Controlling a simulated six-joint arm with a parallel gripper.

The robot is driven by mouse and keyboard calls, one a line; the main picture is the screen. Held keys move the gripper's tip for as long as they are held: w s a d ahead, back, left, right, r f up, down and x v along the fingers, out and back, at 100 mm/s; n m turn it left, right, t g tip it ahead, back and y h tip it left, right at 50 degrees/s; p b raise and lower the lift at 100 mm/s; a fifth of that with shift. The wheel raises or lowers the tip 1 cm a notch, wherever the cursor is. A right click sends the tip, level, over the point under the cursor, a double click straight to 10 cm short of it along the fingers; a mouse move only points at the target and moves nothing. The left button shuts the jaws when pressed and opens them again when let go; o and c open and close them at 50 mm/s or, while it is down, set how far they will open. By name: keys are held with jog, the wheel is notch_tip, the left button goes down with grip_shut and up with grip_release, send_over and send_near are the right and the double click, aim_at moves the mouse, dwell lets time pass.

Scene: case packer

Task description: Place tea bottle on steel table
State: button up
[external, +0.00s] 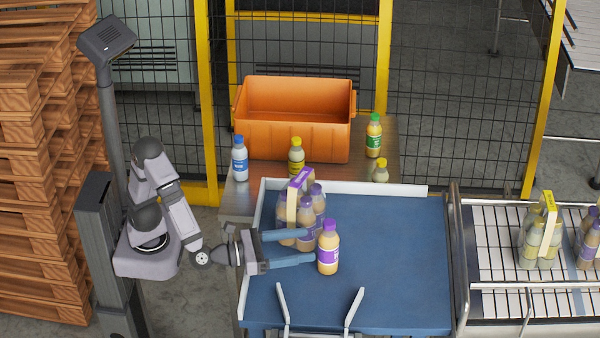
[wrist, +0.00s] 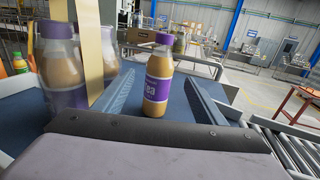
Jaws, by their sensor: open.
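The tea bottle (external: 328,248), with a purple cap, purple label and tan drink, stands upright on the blue table surface (external: 400,270). In the wrist view the tea bottle (wrist: 157,75) stands between my two fingers, its label partly readable. My gripper (external: 300,248) is open, pointing right, with its fingertips close to the bottle. I cannot tell whether a finger touches it. The steel table (external: 237,205) is behind the blue surface, partly hidden by the crate and bottles on it.
A pack of purple-capped bottles (external: 318,205) with a handle stands right behind my gripper. On the steel table are an orange crate (external: 290,142), a blue-capped bottle (external: 240,160), yellow-capped bottles (external: 296,157) and a green-capped bottle (external: 374,136). A roller conveyor (external: 485,245) is at right.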

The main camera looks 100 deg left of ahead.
aim_at(319, 244)
jog(key=x, duration=0.1)
jog(key=p+x, duration=0.1)
jog(key=x, duration=0.1)
jog(key=p+x, duration=0.1)
jog(key=shift+w+d+f, duration=0.15)
jog(key=shift+w+f, duration=0.1)
jog(key=shift+w, duration=0.25)
jog(key=shift+w+r+p, duration=0.1)
jog(key=shift+w+p, duration=0.35)
jog(key=shift+w+a, duration=0.3)
jog(key=shift+w, duration=0.25)
jog(key=shift+w+a+r+p, duration=0.1)
jog(key=shift+w+a+p, duration=0.25)
jog(key=shift+p, duration=0.35)
jog(key=p+x, duration=0.2)
jog(key=x, duration=0.1)
jog(key=shift+w+a, duration=0.2)
jog(key=shift+w, duration=0.35)
jog(key=c, duration=1.5)
jog(key=shift+o, duration=0.2)
notch_tip(319, 244, up, 10)
jog(key=b, duration=0.2)
